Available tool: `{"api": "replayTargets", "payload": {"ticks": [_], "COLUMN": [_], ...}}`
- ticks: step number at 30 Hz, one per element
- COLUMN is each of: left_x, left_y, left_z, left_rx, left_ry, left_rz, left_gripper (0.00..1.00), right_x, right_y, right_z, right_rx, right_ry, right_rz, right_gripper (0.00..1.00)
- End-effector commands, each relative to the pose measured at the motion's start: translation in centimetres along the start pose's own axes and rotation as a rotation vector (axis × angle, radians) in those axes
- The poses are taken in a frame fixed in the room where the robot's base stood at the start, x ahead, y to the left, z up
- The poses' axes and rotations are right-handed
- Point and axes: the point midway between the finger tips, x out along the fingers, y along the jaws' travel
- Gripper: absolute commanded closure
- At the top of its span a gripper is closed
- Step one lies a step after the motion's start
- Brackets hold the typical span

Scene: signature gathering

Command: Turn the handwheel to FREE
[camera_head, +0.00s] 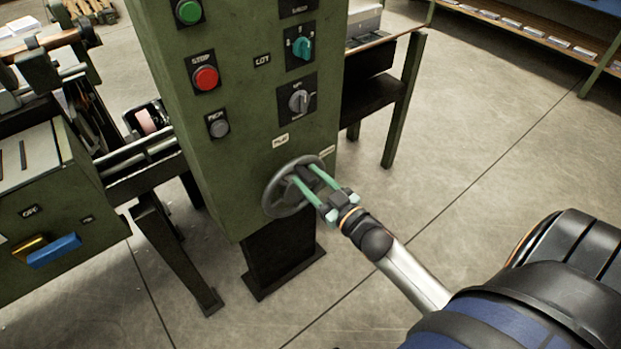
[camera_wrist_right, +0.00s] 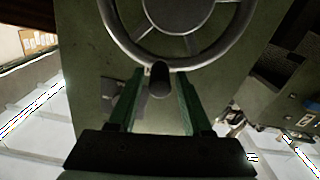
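The grey handwheel (camera_head: 268,198) is on the lower front of the green control cabinet. In the right wrist view its rim (camera_wrist_right: 124,42) and hub are at the top. A dark round knob (camera_wrist_right: 160,79) sticks out at the near edge of the rim. My right gripper (camera_head: 304,173) is at the wheel, its green fingers pointing at the face. In the wrist view the fingers (camera_wrist_right: 159,85) are apart, one on each side of the knob, with visible gaps. Two small pale label plates (camera_head: 281,141) sit above the wheel; their lettering is too small to read. My left gripper is not in view.
Above the wheel are a grey rotary switch (camera_head: 298,102), a teal switch (camera_head: 301,47), a red stop button (camera_head: 205,78) and a green button (camera_head: 188,11). A green machine (camera_head: 60,270) stands at left, a table (camera_head: 412,75) behind at right. The floor at right is clear.

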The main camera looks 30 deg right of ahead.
Motion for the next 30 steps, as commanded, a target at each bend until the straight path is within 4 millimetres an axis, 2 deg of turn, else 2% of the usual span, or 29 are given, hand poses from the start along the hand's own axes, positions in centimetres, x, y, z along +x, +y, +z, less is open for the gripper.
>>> {"api": "replayTargets", "payload": {"ticks": [2, 12, 30], "left_x": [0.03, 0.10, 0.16], "left_y": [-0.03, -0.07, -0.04], "left_z": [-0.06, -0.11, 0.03], "left_rx": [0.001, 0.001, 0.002], "left_ry": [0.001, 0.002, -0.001], "left_rz": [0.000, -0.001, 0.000], "left_gripper": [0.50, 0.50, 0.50], "right_x": [-0.02, -0.03, -0.03], "right_y": [0.00, -0.01, -0.04], "right_z": [0.00, 0.00, 0.01], "right_rx": [0.000, 0.000, 0.001], "right_ry": [0.000, 0.000, 0.000], "right_rz": [0.000, 0.000, 0.000], "right_gripper": [0.61, 0.99, 1.00]}}
